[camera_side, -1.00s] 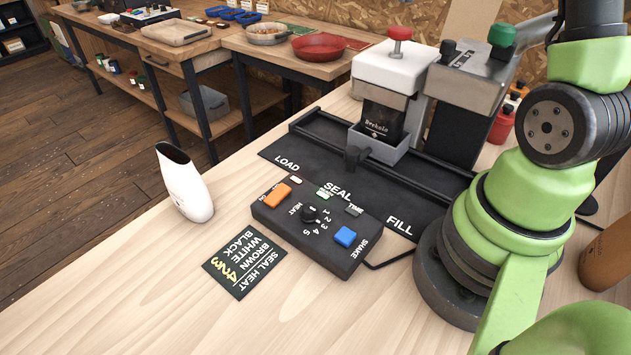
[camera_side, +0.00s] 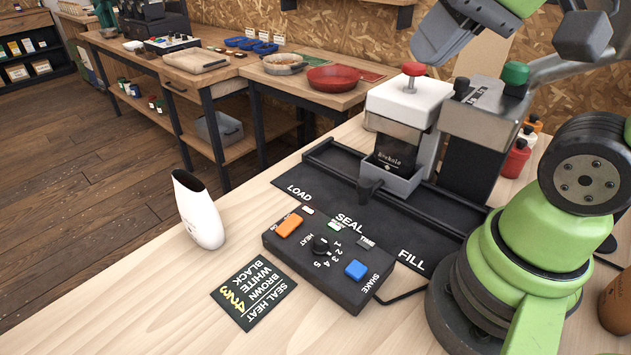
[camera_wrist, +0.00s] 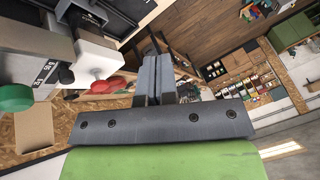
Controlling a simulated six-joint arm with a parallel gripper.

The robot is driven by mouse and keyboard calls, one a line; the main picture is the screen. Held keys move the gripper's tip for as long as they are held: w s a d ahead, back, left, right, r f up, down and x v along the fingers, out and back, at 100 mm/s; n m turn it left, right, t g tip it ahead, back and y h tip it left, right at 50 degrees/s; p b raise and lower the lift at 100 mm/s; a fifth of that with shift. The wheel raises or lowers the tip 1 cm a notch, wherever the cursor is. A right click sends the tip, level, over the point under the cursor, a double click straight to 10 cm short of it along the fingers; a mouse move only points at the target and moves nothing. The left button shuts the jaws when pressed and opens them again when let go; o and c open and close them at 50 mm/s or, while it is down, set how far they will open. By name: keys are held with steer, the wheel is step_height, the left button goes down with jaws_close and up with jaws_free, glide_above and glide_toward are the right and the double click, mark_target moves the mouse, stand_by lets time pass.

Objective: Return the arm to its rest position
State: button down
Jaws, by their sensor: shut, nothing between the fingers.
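My gripper (camera_wrist: 153,78) shows in the wrist view with its two grey fingers together and nothing between them. It points over the bench toward the room, clear of any contact that I can see. In the side view, part of my green and grey arm is raised at the top right, above the sealing station.
The sealer (camera_side: 409,101), with its red knob, holds a black bag (camera_side: 395,154). A control box (camera_side: 328,259), a label card (camera_side: 253,294) and a white scoop-like vessel (camera_side: 198,210) are on the bench. A brown cylinder (camera_side: 618,303) stands near my base.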

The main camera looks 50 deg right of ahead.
steer(key=shift+s+a+f+n+t+y, duration=0.15)
steer(key=shift+s+a+f+n+t, duration=0.2)
steer(key=shift+s, duration=0.2)
steer(key=shift+s+a+f+n+t+y, duration=0.15)
steer(key=shift+s+a+f, duration=0.1)
steer(key=shift+s+a, duration=0.25)
